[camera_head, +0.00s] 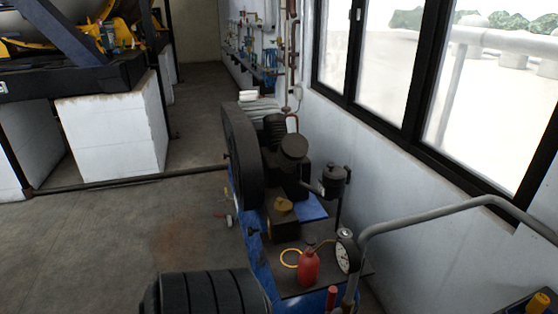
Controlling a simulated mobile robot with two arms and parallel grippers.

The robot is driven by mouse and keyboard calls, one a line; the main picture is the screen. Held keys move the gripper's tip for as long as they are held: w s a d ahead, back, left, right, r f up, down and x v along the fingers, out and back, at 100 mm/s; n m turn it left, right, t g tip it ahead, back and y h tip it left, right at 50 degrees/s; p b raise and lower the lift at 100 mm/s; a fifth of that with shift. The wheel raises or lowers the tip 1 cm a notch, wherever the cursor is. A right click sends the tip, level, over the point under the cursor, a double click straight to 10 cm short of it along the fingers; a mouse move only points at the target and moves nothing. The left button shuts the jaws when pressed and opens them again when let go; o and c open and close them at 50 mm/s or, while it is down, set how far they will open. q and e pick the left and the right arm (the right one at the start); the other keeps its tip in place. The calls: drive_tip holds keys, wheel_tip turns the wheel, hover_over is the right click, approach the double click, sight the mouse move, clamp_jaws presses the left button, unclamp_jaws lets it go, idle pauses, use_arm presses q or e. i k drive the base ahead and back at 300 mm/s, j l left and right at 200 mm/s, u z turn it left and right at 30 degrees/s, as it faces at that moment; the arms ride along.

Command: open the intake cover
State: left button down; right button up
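A compressor-like machine stands on a blue base (257,262) beside the wall under the windows. It has a large dark wheel or guard (240,160) on its left and a round black cap (293,147) on its upper middle. A small black canister (334,181) sits to the right on a short pipe. I cannot tell which part is the intake cover, or whether any cover is open. Neither of my grippers shows in the head view.
A red bottle (308,267) and a pressure gauge (347,252) are at the machine's near end. A grey pipe rail (430,214) crosses the right side. A black ribbed cylinder (205,293) fills the bottom. Open floor (130,240) lies left, crossed by a low dark pipe (130,180).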

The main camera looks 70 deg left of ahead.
sight(333, 176)
drive_tip(key=u, duration=1.8)
drive_tip(key=i+j+z, duration=0.15)
drive_tip(key=j+z, duration=1.05)
drive_tip(key=i+j, duration=0.05)
